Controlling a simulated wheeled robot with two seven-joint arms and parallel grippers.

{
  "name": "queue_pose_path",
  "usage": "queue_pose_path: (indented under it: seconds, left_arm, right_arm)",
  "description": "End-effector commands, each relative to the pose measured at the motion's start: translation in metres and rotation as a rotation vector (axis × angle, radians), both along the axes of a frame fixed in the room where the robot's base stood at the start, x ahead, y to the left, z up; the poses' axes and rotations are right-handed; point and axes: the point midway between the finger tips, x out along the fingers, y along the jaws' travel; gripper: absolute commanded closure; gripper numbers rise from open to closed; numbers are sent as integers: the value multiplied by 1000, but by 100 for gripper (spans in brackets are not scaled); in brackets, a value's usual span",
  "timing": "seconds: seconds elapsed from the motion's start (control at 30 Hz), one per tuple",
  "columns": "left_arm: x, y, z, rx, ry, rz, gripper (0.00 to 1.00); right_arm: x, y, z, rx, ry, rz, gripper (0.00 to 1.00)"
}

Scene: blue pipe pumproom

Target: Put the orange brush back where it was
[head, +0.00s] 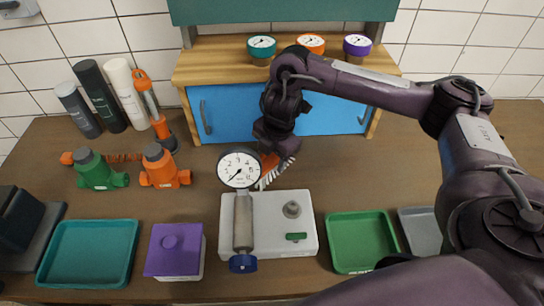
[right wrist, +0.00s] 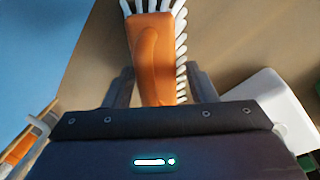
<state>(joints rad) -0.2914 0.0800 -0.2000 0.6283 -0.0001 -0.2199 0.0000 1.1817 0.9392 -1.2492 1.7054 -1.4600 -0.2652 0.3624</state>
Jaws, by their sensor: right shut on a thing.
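The orange brush (head: 268,164) with white bristles is in my right gripper (head: 272,152), behind the pressure gauge and in front of the blue cabinet doors. In the right wrist view the brush (right wrist: 153,45) stands between the two dark fingers, its handle towards the palm and its white bristles at the far end and along the right side. My right gripper is shut on it. The gauge hides part of the brush in the head view, and I cannot tell whether the brush touches the table. My left gripper is not in view.
A gauge (head: 238,167) stands on a white box (head: 270,238) in front of the brush. Green (head: 96,171) and orange (head: 163,168) valves stand left. A teal tray (head: 88,255), purple box (head: 173,251) and green tray (head: 360,243) line the front. The wooden cabinet (head: 215,70) is behind.

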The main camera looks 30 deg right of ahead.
Motion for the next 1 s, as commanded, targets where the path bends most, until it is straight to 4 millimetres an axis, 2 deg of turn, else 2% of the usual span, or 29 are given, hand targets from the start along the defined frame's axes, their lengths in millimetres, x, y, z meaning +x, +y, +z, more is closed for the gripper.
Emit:
queue_pose_path:
  seconds: [0.17, 0.2, 0.33, 0.67, 0.77, 1.0]
  left_arm:
    - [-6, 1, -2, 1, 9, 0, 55]
    - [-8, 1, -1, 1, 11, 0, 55]
    - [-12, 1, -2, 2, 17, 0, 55]
    - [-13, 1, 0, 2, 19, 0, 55]
    - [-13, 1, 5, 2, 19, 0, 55]
    - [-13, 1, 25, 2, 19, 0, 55]
  right_arm:
    - [0, 0, -2, 1, 0, 0, 70]
    - [0, 0, -1, 0, 0, 0, 43]
    - [0, 0, -1, 0, 0, 0, 26]
    - [0, 0, 3, 1, -2, 1, 26]
    - [0, -1, 15, -1, -5, 2, 26]
    - [-6, -4, 64, -2, -8, 2, 26]
